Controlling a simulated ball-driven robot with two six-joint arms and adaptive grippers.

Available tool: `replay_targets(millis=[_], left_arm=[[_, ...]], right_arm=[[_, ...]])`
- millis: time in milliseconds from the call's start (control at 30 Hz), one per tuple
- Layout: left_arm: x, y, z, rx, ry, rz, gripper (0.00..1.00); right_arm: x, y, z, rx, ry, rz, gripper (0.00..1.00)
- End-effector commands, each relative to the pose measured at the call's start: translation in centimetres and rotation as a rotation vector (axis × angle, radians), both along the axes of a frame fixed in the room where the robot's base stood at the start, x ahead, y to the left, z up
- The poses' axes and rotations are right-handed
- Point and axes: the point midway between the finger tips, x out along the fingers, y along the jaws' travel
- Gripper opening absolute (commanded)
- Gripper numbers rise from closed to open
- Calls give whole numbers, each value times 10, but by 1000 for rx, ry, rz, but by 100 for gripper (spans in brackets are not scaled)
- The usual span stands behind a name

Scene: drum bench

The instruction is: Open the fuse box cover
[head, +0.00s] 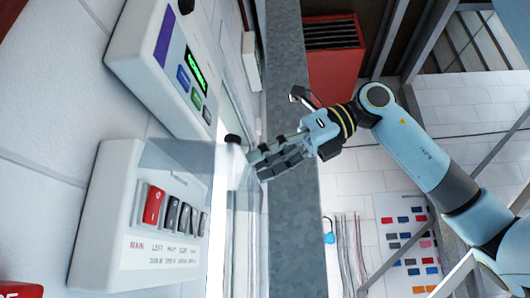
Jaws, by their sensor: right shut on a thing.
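The fuse box (112,205) is a white housing on the wall at the left of the head view, which looks tilted. It has a red main switch (153,205) and several grey switches beside it. A clear cover (225,172) stands out from the box over the switches; I cannot tell how far it is swung. My right gripper (258,162) is at the cover's outer right edge, shut on it. The exact contact is partly hidden by the fingers. My left gripper is not in view.
A white control unit (150,60) with a green display (195,67) is mounted above the fuse box. A grey metal beam (292,215) runs behind my right gripper. A red vented cabinet (333,75) and a board of coloured parts (408,235) are farther back.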

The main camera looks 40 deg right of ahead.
Motion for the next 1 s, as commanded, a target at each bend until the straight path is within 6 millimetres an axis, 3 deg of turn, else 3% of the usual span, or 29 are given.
replay_targets(millis=[200, 733, 767, 1000], left_arm=[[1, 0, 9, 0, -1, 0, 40], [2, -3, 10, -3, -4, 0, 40], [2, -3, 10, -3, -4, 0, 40], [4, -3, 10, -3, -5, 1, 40]], right_arm=[[2, -7, 3, -19, 37, -10, 0], [2, -9, 2, -29, 50, -9, 0], [2, -9, 2, -29, 50, -9, 51], [1, -8, 2, -30, 47, -8, 82]])
